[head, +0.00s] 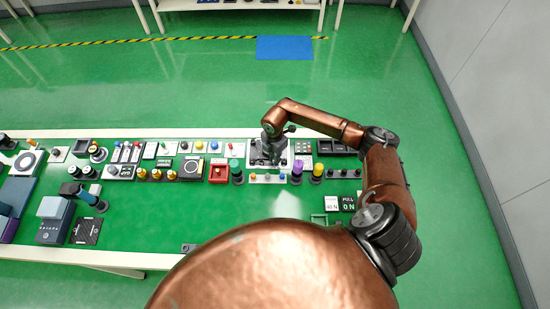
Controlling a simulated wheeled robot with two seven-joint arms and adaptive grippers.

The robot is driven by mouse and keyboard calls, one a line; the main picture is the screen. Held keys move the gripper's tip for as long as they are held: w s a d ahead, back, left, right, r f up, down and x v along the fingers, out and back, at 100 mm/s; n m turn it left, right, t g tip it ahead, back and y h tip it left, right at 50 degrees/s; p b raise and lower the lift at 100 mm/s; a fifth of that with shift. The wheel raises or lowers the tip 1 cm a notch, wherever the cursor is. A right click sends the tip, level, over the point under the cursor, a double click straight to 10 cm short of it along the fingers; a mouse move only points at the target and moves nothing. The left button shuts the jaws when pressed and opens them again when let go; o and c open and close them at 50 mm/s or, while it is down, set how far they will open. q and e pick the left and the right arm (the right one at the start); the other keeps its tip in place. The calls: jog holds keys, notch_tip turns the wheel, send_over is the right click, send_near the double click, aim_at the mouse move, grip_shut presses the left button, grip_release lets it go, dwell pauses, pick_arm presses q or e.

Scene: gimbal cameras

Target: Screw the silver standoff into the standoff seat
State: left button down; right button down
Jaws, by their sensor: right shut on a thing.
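My right gripper (270,152) points down over a white-edged plate (252,146) in the back row of the table, right of centre. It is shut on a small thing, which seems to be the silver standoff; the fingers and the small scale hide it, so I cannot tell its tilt. The standoff seat cannot be picked out; dark metal parts show on the plate under and around the gripper. Whether the held thing touches a seat cannot be told. My left gripper is not in view.
The green table (150,224) carries many small parts close around the gripper. A red box (219,172) stands to the left, a purple-topped knob (297,167) and a yellow-topped knob (318,167) to the right.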

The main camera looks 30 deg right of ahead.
jog(key=shift+m+p, duration=1.25)
jog(key=shift+m, duration=0.45)
dwell(0.3)
jog(key=c, duration=1.9)
grip_release()
jog(key=shift+r, duration=0.2)
notch_tip(320, 180, up, 12)
jog(key=shift+f, duration=0.25)
